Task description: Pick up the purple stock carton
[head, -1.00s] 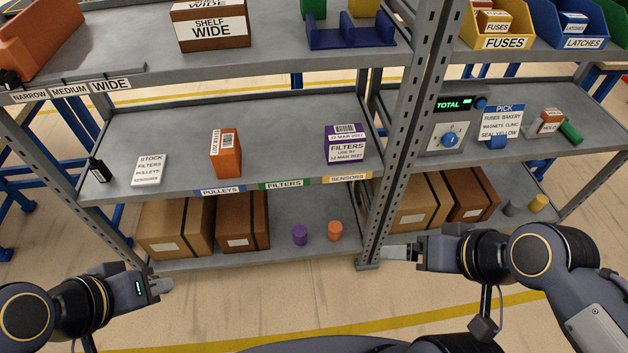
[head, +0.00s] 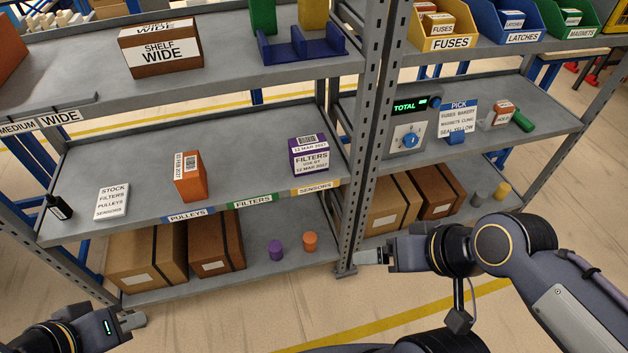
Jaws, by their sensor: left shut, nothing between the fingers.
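The purple stock carton (head: 309,155) stands upright on the middle shelf (head: 240,160), at its right end, just behind the "SENSORS" edge label. Its white label reads "FILTERS". My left gripper (head: 138,319) is at the lower left, in front of and below the shelves, well apart from the carton; it is shut and empty. My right gripper (head: 368,257) is in front of the rack post, below and to the right of the carton; its fingers show side-on, so I cannot tell whether they are open.
An orange carton (head: 190,176), a stock card (head: 112,202) and a black bottle (head: 59,207) stand left on the same shelf. The rack post (head: 360,150) rises just right of the purple carton. Shelf space between the two cartons is clear.

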